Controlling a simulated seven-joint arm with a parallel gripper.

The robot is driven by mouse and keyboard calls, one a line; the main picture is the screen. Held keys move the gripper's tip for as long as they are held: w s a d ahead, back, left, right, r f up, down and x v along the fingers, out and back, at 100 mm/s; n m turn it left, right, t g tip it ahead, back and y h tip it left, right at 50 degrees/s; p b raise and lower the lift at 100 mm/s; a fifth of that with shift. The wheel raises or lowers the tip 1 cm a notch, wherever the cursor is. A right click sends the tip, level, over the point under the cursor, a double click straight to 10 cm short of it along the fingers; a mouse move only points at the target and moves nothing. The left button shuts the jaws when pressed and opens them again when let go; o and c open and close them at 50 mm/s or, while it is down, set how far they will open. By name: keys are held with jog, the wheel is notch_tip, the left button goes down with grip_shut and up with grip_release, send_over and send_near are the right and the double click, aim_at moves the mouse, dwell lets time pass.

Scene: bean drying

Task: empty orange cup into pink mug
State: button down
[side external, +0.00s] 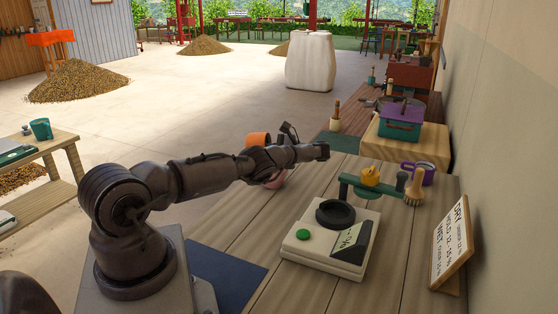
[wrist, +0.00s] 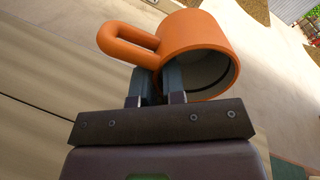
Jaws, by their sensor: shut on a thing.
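My gripper (wrist: 156,86) is shut on the orange cup (wrist: 196,36), with its fingers against the cup's side. The cup is tipped over in the wrist view, its handle to the left and its mouth facing the lower right. The inside looks pale grey with a dark line, and I see no beans there. In the side view the orange cup (side external: 258,139) shows above my wrist, off the ground. A pink mug (side external: 276,181) shows just below my arm, at the table's far-left edge. My arm hides most of it, so its contents are hidden.
A white meter with a green button and black ring (side external: 328,246) stands on the table (side external: 232,225), right of my arm. Behind it are a purple mug (side external: 429,173) and a brush (side external: 414,188). A lettered sign (side external: 450,240) stands at the right by the wall.

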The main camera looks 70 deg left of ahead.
aim_at(265, 135)
jog(key=shift+s+d+f, duration=0.1)
jog(key=shift+s+f, duration=0.15)
jog(key=shift+f, duration=0.35)
jog(key=shift+w+r+t, duration=0.25)
jog(key=shift+r+t, duration=0.05)
jog(key=shift+r, duration=0.25)
jog(key=shift+w+a+r+m+t, duration=0.1)
jog(key=shift+w+a+r+t, duration=0.05)
jog(key=shift+r+t, duration=0.4)
jog(key=shift+w+a+r+m+t, duration=0.1)
jog(key=shift+w+a+r+t, duration=0.1)
jog(key=shift+r+t, duration=0.35)
jog(key=shift+w+a+r+m+t, duration=0.15)
jog(key=shift+r+t, duration=0.15)
jog(key=shift+r, duration=0.4)
jog(key=shift+a+r+t+h, duration=0.1)
jog(key=shift+r+t+h, duration=0.7)
jog(key=shift+r, duration=0.05)
jog(key=shift+r+t+h, duration=0.1)
jog(key=shift+t+h, duration=0.2)
